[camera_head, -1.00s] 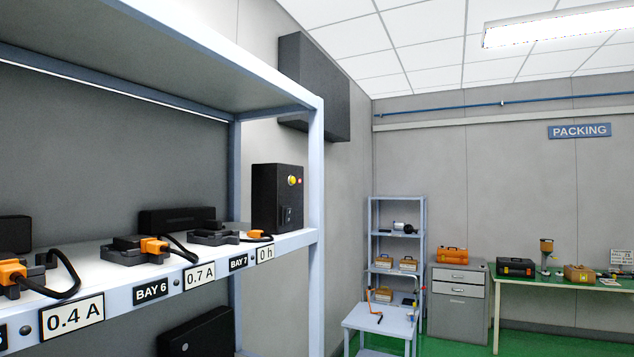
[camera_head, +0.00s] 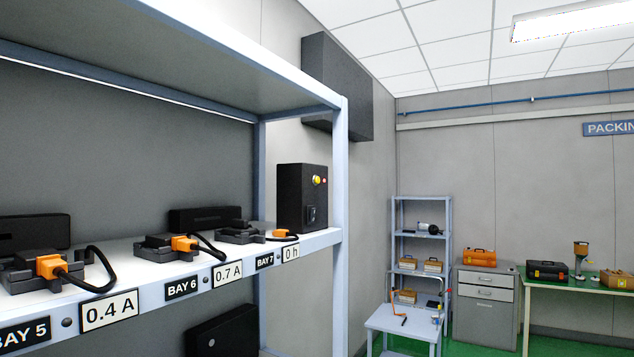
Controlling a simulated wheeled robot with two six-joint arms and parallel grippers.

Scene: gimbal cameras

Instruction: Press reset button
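A black control box (camera_head: 301,199) stands at the right end of the shelf, against the upright post. No lettering on the box is readable, so I cannot tell which of these is the reset button. Neither of my grippers is in view.
The shelf's front rail (camera_head: 150,292) holds bay labels, with orange-plugged black docks (camera_head: 187,245) behind it. A post (camera_head: 341,200) bounds the shelf on the right.

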